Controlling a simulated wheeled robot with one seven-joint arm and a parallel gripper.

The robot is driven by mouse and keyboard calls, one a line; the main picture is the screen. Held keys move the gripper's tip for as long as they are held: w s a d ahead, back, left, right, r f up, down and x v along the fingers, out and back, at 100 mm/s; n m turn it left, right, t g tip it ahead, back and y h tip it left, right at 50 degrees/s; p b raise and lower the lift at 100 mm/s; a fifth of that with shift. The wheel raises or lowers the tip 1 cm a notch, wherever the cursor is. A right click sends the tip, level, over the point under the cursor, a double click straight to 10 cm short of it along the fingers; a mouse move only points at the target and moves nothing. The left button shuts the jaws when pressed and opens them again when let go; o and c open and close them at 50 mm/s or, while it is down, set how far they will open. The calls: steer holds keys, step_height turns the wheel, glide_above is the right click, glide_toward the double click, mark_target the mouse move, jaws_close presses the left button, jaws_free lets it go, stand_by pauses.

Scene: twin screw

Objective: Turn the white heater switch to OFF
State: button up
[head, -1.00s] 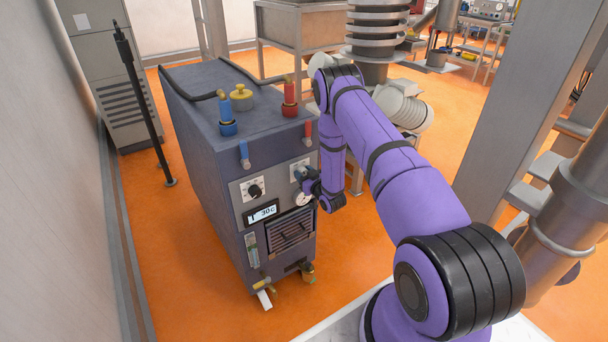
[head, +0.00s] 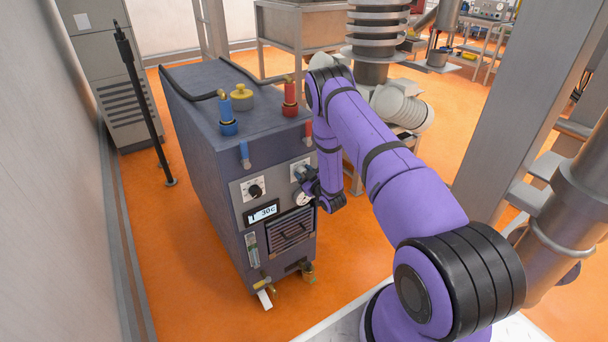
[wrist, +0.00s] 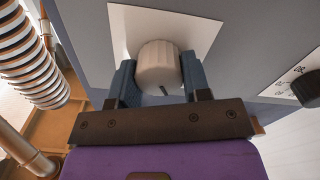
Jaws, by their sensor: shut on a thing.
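The white heater switch (wrist: 159,66) is a ribbed round knob on a white plate (wrist: 205,32) on the grey-blue heater front. In the wrist view a dark mark shows at the knob's lower edge. My gripper (wrist: 156,78) has its two blue fingers on either side of the knob, shut on it. In the head view my gripper (head: 307,180) is at the upper right of the heater's front face, and it hides the switch. The heater (head: 235,130) is a tall dark blue-grey box. The switch's position labels cannot be read.
A black knob (head: 255,191) sits left of my gripper, above a display (head: 262,213) reading about 30c. A blue valve (head: 228,122), a red valve (head: 290,105) and a yellow cap (head: 241,96) stand on top. Orange floor (head: 360,265) is open to the right.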

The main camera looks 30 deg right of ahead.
steer(key=o, duration=0.9)
steer(key=s, duration=1)
steer(key=shift+s+d, duration=0.2)
steer(key=shift+s, duration=0.2)
steer(key=shift+d, duration=0.1)
